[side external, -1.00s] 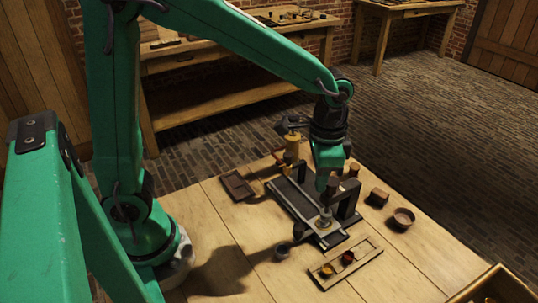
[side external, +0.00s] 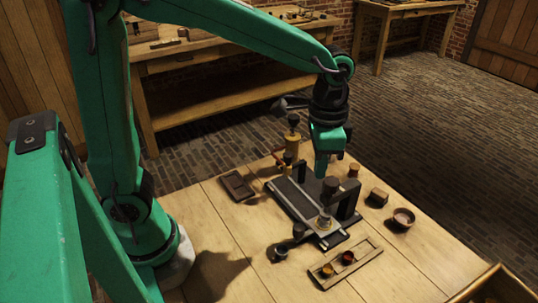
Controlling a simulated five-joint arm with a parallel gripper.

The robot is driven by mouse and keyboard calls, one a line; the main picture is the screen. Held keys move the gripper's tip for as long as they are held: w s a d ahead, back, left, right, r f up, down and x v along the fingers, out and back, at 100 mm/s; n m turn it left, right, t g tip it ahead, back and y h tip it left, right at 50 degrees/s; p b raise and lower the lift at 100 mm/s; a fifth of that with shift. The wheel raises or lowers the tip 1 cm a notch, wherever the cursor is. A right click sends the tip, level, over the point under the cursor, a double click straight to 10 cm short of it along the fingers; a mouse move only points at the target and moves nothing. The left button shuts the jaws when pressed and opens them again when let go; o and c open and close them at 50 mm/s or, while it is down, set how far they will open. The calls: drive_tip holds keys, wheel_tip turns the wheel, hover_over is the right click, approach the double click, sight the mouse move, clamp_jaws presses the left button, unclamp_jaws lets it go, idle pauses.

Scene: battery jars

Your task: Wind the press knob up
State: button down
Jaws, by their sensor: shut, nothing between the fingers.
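The press (side external: 347,205) is a dark frame standing over a dark, pale-edged track on the wooden table. Its round dark brown knob (side external: 331,185) sits at the top of the frame. A small jar (side external: 324,222) stands on the track below the knob. My gripper (side external: 321,175) points down, shut and empty, just above and to the left of the knob in the picture. A small gap seems to lie between the fingertips and the knob, but I cannot tell whether they touch.
A wooden tray (side external: 326,277) with small cups lies in front. A bowl (side external: 403,218) and a brown block (side external: 379,196) stand to the right. A flat dark tray (side external: 237,187) lies to the left, and a brass bottle (side external: 293,141) stands behind. The table's front left is clear.

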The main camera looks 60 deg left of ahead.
sight(331, 184)
drive_tip(key=shift+r, duration=1.05)
drive_tip(key=shift+a, duration=0.1)
drive_tip(key=shift+w+a+r, duration=0.25)
drive_tip(key=shift+w+a, duration=0.2)
drive_tip(key=shift+a, duration=0.1)
drive_tip(key=shift+w+a+r, duration=0.2)
drive_tip(key=shift+w+a, duration=0.25)
drive_tip(key=shift+a, duration=0.05)
wheel_tip(331, 184, down, 7)
drive_tip(key=shift+w+d, duration=0.1)
drive_tip(key=shift+d, duration=0.05)
idle(0.7)
